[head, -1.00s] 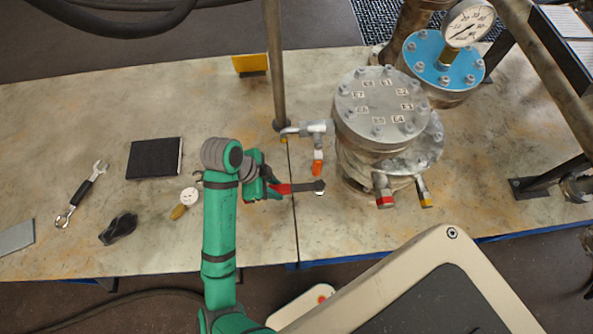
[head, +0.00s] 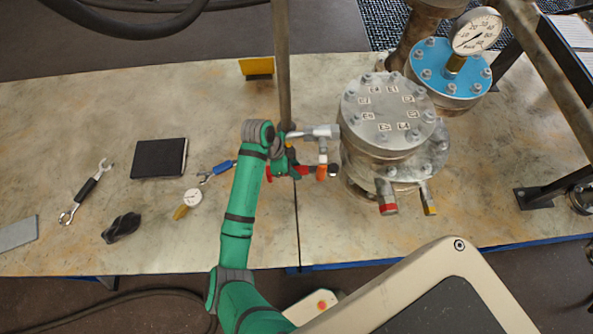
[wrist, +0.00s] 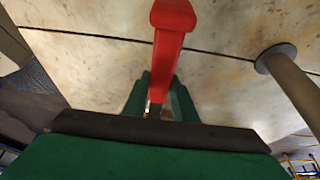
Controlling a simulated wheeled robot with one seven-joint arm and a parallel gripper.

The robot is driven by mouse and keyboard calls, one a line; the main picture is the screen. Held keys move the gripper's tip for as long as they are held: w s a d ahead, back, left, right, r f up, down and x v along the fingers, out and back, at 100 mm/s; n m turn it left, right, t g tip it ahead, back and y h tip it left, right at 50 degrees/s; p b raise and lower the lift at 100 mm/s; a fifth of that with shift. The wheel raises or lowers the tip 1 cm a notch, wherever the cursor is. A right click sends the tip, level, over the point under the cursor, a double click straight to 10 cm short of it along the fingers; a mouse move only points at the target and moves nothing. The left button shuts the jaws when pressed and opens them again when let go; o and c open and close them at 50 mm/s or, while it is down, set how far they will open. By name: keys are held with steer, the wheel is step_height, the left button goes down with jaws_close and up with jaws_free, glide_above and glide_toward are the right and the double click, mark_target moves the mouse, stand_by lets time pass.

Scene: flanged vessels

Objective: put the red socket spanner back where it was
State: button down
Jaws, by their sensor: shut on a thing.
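My gripper (head: 292,170) is shut on the red socket spanner (head: 271,173), in front of the grey pipe branch with the orange end. The spanner's red handle also shows in the wrist view (wrist: 171,45), pointing up and away from between my green fingers (wrist: 158,97). In the head view the tool's dark head shows to the right of my gripper, near the orange end. Part of the spanner is hidden by my fingers. Its height above the bench (head: 80,130) is hard to tell.
The flanged vessel (head: 390,120) stands close to the right of my gripper, and an upright pipe (head: 283,70) stands behind it.

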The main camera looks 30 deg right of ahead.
steer(key=shift+w+d+f, duration=0.3)
steer(key=shift+d+f, duration=0.1)
steer(key=shift+f, duration=1.8)
steer(key=c, duration=1.4)
jaws_free()
steer(key=shift+c, duration=0.2)
steer(key=v, duration=1.2)
steer(key=shift+d, duration=0.1)
